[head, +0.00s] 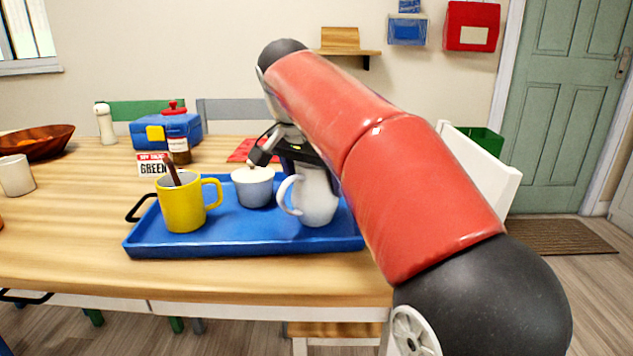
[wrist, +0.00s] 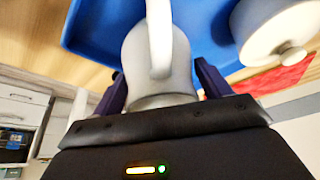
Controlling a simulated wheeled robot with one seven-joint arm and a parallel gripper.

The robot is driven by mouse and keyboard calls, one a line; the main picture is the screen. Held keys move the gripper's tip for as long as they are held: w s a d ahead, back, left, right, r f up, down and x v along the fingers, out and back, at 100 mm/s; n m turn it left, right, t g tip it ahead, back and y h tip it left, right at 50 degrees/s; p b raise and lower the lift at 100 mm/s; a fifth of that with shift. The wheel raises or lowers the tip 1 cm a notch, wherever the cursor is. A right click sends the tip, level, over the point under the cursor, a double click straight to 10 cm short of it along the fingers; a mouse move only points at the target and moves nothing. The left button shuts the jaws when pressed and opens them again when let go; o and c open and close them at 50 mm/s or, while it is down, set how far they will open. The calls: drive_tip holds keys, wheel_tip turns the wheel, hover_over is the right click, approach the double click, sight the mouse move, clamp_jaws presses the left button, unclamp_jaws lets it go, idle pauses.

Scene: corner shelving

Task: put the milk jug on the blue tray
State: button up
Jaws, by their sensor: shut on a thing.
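The milk jug (head: 318,200), pale grey-white with a handle on its left side, is upright at the right part of the blue tray (head: 190,246). Its base shows over the tray floor; I cannot tell whether it touches or hangs just above. My gripper (head: 300,153) is shut on the jug's upper part, and my arm hides the tray's right end. In the wrist view, the jug (wrist: 180,70) is between the two dark fingers (wrist: 162,88), its handle facing the camera, with the blue tray (wrist: 95,28) behind it.
A lidded white sugar bowl (head: 255,190) stands just left of the jug on the tray. A yellow mug (head: 183,207) with a brown stick stands farther left. Behind are a sign (head: 153,165), a brown jar (head: 179,152) and a blue box (head: 165,133).

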drive_tip(key=shift+f, duration=0.1)
drive_tip(key=o, duration=1.3)
drive_tip(key=p+v, duration=0.4)
drive_tip(key=v, duration=0.8)
